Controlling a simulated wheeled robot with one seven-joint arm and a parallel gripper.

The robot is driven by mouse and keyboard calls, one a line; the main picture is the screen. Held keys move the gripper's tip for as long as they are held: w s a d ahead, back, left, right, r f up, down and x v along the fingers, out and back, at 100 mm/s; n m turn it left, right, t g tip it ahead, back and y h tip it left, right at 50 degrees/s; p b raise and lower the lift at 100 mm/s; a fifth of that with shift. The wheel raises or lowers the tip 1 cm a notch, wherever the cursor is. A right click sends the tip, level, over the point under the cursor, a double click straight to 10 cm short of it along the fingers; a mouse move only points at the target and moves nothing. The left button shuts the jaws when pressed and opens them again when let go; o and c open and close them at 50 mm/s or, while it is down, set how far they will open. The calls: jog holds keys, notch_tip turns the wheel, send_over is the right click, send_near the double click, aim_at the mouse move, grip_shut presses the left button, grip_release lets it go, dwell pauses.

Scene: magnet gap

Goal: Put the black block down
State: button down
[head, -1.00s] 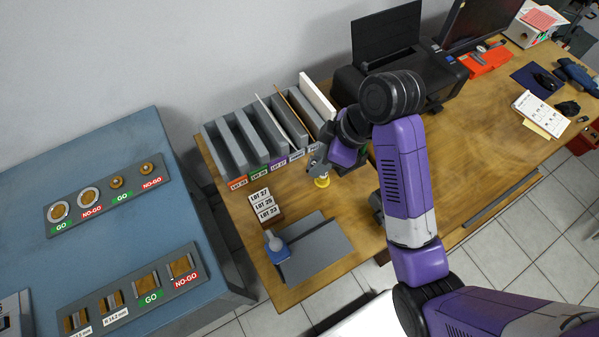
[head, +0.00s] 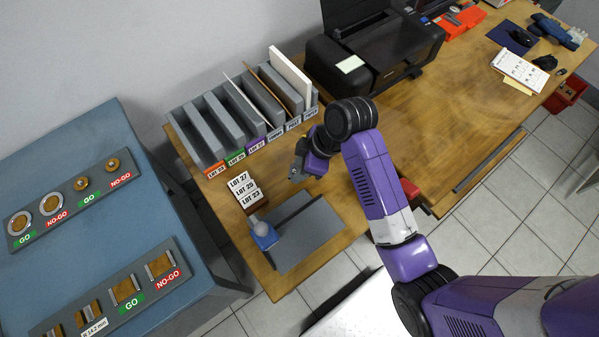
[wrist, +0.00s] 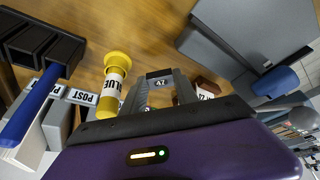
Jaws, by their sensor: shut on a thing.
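My gripper (head: 297,174) is above the left part of the wooden table, between the slotted rack and the grey board. In the wrist view my gripper (wrist: 159,98) has its two grey fingers on either side of a small dark block with a white label, the black block (wrist: 160,76), which it grips at the fingertips. The label's marking is hard to read. The wooden table (wrist: 150,35) shows beyond the block. In the head view the block is too small and covered to make out. Any gap between block and table cannot be told.
A yellow-capped glue bottle (wrist: 113,80) stands close beside the fingers. The grey rack (head: 225,125) stands behind; a printer (head: 375,50) is at the back. The table's right side has bare wood.

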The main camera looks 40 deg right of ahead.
jog(key=shift+f, duration=1.7)
jog(key=shift+f, duration=0.2)
jog(key=c, duration=1.2)
grip_release()
